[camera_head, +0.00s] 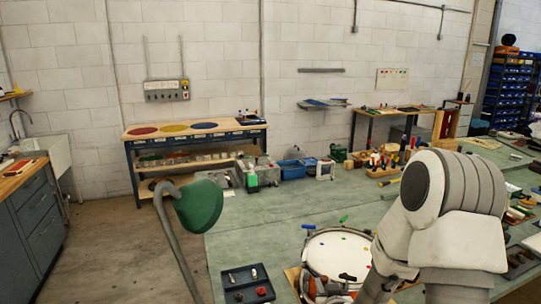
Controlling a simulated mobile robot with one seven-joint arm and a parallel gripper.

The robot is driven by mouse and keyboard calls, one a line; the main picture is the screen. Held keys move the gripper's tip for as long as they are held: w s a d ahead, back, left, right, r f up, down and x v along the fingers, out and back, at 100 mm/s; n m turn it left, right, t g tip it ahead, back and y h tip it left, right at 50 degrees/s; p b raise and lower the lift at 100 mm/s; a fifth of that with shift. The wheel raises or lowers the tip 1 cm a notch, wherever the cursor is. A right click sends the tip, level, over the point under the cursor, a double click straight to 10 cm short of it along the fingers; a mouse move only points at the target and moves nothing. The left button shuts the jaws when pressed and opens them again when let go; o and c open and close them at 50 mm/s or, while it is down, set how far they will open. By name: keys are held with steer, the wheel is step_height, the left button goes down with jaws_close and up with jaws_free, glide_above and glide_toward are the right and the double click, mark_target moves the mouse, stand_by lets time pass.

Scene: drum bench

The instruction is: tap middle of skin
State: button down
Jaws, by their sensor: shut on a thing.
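A round drum (337,252) with a pale skin lies on the green bench near the bottom of the view. Small coloured marks show around the edge of its skin. A dark object and an orange-and-grey object (309,286) show at its near side; I cannot tell what they are. My pale arm fills the right side and reaches down toward the bottom edge, beside the drum. It covers part of the drum's right side. My gripper cannot be made out in this view, nor what it holds.
A dark tray (247,284) with small parts lies left of the drum. A green lamp (199,206) on a curved stem stands at the bench's left edge. Blue and green short sticks lie behind the drum. Tools and bins crowd the bench's far end; its middle is clear.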

steer(key=shift+f+b, duration=2.65)
